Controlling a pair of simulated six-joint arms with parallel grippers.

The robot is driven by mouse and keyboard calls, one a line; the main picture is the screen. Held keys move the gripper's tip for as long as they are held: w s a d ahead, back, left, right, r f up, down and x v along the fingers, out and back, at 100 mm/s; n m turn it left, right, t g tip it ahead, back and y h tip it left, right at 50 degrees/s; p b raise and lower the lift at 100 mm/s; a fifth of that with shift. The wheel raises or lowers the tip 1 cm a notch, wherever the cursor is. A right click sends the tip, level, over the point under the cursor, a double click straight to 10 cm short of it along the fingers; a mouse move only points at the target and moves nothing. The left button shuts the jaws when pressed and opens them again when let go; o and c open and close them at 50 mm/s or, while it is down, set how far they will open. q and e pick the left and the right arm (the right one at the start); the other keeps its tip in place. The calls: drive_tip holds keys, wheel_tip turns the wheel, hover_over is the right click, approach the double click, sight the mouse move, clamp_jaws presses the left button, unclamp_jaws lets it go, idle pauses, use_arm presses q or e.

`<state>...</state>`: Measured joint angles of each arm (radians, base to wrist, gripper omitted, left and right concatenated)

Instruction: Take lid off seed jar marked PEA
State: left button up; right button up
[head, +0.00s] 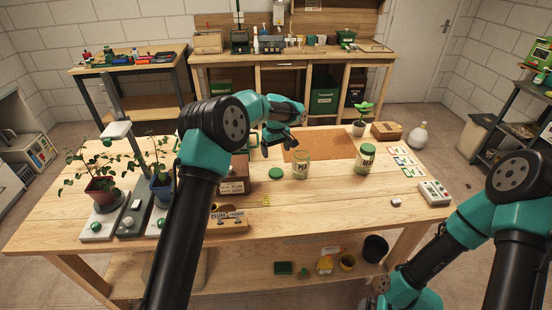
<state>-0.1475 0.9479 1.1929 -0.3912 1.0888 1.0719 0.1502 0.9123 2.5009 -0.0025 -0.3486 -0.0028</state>
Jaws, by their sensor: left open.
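The open glass jar (302,168) stands upright near the middle of the table; its small label seems to read PEA, and its mouth shows no lid. A round green lid (276,174) lies flat on the table just left of it. A second jar (365,161) with a pale label and a green lid on top stands farther right. My left gripper (278,150) is open and empty, above the table behind the loose lid and up-left of the open jar, apart from both. My right arm reaches in at the lower right; its gripper is outside the picture.
A brown cork mat (318,147) lies behind the jars. A cardboard box (236,177) and a wooden tray (228,224) stand left of the lid. Potted plants and grey devices crowd the left end. Cards (402,160) and a keypad device (434,193) lie right. The front middle is clear.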

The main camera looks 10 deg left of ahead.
use_arm(q)
drive_tip(key=shift+r, duration=0.45)
